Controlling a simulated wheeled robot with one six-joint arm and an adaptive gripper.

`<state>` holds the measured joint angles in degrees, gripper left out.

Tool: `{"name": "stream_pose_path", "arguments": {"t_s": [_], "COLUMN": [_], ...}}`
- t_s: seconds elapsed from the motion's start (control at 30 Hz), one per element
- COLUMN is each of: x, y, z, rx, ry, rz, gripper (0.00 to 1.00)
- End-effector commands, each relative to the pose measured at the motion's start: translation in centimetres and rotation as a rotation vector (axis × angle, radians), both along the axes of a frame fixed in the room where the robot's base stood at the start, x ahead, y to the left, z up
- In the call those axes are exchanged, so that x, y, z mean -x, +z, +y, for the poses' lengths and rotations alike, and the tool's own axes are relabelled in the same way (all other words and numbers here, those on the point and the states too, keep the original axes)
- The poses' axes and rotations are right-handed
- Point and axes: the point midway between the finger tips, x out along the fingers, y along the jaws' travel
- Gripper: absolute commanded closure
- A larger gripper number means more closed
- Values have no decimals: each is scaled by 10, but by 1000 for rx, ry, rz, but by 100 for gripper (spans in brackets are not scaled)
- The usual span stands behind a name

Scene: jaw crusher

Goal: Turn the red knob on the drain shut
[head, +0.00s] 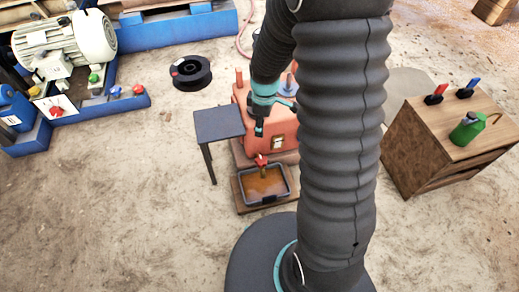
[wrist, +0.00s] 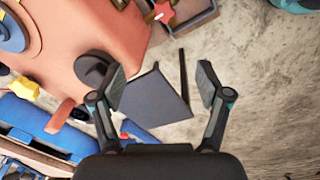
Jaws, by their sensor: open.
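The red knob (head: 261,160) sits low on the front of the orange-red housing (head: 285,128), above a dark tray (head: 243,190) of brown liquid. A short yellowish streak shows under the knob; I cannot tell whether it is flowing liquid. In the wrist view the star-shaped red knob (wrist: 163,12) is at the top edge, partly cut off, beside the tray (wrist: 208,17). My gripper (wrist: 162,82) is open and empty, its fingers spread over the small dark side table, apart from the knob. In the head view my gripper (head: 260,130) hangs in front of the housing, above the knob.
The small dark table (head: 219,124) stands just left of the housing. A wooden cabinet (head: 440,150) with a green can (head: 467,129) is at right. A black spool (head: 191,73) and a blue motor base (head: 120,103) are at left. The floor at front left is clear.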

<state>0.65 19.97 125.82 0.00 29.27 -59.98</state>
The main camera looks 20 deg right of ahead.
Motion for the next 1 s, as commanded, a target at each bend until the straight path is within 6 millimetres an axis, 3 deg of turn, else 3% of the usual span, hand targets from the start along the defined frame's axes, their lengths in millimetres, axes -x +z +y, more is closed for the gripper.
{"name": "stream_pose_path", "arguments": {"t_s": [0.03,0.2,0.57,1.0], "x": [-3,-8,-10,-9], "y": [-23,-71,-109,-187], "z": [0,-1,-1,-1], "rx": [3,8,8,8], "ry": [42,159,223,221], "rz": [25,67,89,89], "gripper": [24,24,24,24]}}
